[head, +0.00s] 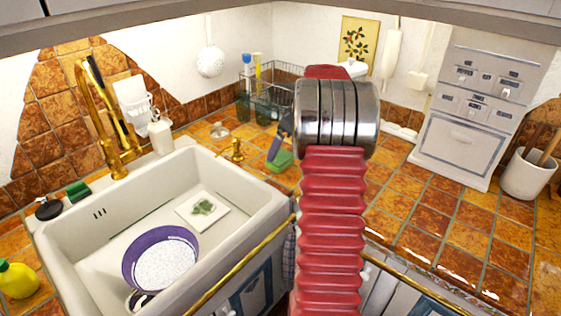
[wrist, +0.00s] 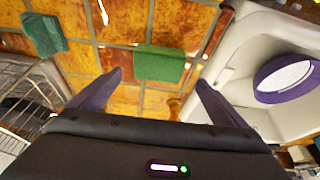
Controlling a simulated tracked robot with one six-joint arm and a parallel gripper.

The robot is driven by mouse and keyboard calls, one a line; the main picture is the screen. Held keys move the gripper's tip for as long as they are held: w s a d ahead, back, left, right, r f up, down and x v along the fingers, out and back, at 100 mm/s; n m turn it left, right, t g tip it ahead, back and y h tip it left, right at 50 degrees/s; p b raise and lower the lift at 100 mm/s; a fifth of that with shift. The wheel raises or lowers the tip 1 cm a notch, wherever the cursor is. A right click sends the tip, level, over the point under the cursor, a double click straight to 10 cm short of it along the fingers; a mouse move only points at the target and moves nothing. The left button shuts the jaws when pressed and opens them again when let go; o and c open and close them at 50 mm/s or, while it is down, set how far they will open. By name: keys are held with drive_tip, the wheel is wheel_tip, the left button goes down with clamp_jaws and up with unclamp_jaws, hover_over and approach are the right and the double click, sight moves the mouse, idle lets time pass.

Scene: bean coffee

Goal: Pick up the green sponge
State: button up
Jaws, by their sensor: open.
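The green sponge (wrist: 159,64) lies flat on the orange tiles beside the sink. In the wrist view it appears between the tips of my gripper (wrist: 160,79), whose two purple fingers are spread with nothing held. In the head view the sponge (head: 280,160) shows just below my gripper (head: 284,136), which is partly hidden behind my red arm. I cannot tell how high the fingertips are above the tiles.
A white sink (head: 252,196) holds a purple-rimmed bowl (head: 130,262). A brass knob (head: 234,151) stands near the sponge. A wire dish rack (head: 283,76) is behind. A teal item (wrist: 44,35) lies near the rack. Tiles at right (head: 430,210) are clear.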

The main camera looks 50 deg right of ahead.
sight(280, 156)
drive_tip(key=shift+d+x, duration=0.1)
drive_tip(key=shift+x, duration=1.2)
drive_tip(key=shift+d+x, duration=0.15)
drive_tip(key=shift+x, duration=1.15)
drive_tip(key=c, duration=1.1)
